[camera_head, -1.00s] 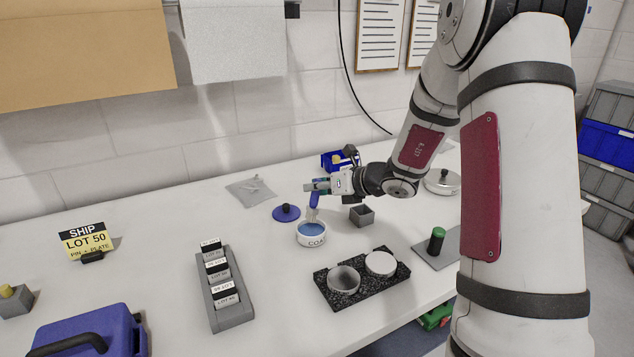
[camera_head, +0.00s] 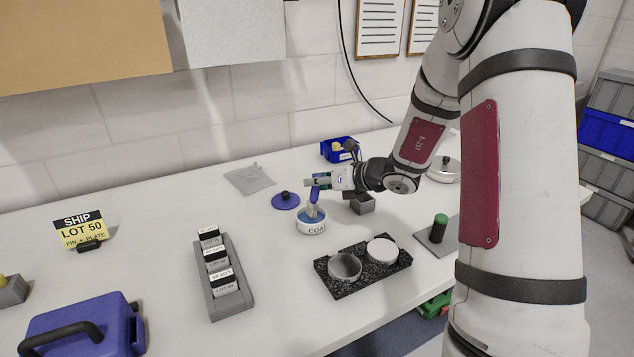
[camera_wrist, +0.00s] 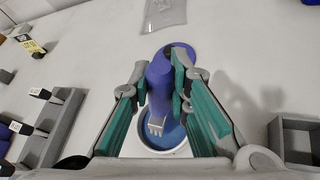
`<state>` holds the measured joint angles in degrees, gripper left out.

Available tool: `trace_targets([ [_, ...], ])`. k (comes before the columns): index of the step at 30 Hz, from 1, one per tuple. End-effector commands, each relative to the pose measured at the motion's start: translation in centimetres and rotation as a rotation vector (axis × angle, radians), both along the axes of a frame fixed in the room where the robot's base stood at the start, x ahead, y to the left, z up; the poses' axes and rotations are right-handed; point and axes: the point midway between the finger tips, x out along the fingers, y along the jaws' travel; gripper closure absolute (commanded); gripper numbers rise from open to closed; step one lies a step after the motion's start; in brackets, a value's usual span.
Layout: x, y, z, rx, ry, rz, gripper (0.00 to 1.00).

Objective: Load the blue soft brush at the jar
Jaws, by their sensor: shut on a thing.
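My gripper (camera_head: 316,184) is shut on the blue brush, whose handle (camera_wrist: 160,80) stands between the teal-padded fingers in the wrist view. The brush's pale tip (camera_wrist: 156,124) points down over the jar. The jar (camera_head: 312,227) is a low white round pot with dark lettering and blue contents (camera_wrist: 174,137). The tip is at or within the jar's mouth; I cannot tell how deep it sits in the blue. A blue lid with a dark knob (camera_head: 285,201) lies on the table behind and left of the jar.
A small grey open box (camera_head: 363,205) stands right of the jar. In front lies a dark speckled block (camera_head: 335,285) with two round parts. A grey rack of labelled cards (camera_head: 225,290) is at left. A grey pouch (camera_head: 249,179) lies behind. A blue bin (camera_head: 339,150) is at the back.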

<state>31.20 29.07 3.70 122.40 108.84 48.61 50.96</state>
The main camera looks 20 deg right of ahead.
Motion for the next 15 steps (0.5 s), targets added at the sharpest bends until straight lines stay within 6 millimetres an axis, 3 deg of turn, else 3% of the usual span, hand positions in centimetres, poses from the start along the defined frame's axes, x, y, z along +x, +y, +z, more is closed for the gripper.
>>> trace_targets([
  [15, 0.03, 0.00, -0.40, 0.000, 0.000, 0.000, 1.00],
])
